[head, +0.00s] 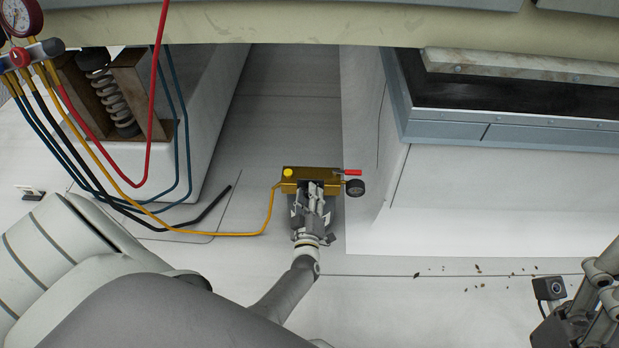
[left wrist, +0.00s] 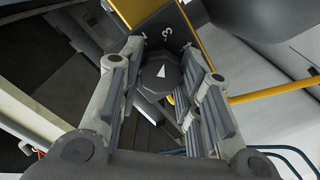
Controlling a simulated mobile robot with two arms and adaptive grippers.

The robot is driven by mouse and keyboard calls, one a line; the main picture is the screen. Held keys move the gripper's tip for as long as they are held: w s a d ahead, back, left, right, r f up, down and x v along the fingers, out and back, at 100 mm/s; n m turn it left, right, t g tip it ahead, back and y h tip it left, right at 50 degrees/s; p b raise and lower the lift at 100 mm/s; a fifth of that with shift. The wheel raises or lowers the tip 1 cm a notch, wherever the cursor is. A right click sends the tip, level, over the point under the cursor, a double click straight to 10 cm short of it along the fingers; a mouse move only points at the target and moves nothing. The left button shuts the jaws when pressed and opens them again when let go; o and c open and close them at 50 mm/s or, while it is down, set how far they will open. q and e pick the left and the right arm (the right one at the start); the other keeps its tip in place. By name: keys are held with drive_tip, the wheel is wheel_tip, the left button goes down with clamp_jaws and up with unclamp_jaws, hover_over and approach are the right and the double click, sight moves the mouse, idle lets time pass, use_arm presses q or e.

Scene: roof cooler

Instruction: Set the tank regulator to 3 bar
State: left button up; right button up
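The brass regulator block (head: 310,173) is in the middle of the head view, with a yellow cap, a red lever (head: 347,172) and a small black gauge (head: 355,188). In the left wrist view its dark faceted knob (left wrist: 160,76) carries a white triangular arrow pointing roughly up the picture. Behind it is a dark dial plate (left wrist: 165,33) with a white 3 and other marks too small to read surely. My left gripper (head: 313,190) is open at the block, its fingers on either side of the knob with visible gaps. My right gripper (head: 596,285) shows partly at lower right; its fingers are unclear.
A yellow hose (head: 225,234) runs left from the block to a gauge manifold (head: 35,53) with red, blue and black hoses. A white unit with a spring (head: 113,95) stands left, a grey-blue cabinet (head: 500,130) right. Small debris (head: 478,268) lies on the pale floor.

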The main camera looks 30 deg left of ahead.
use_arm(q)
drive_tip(key=o, duration=0.4)
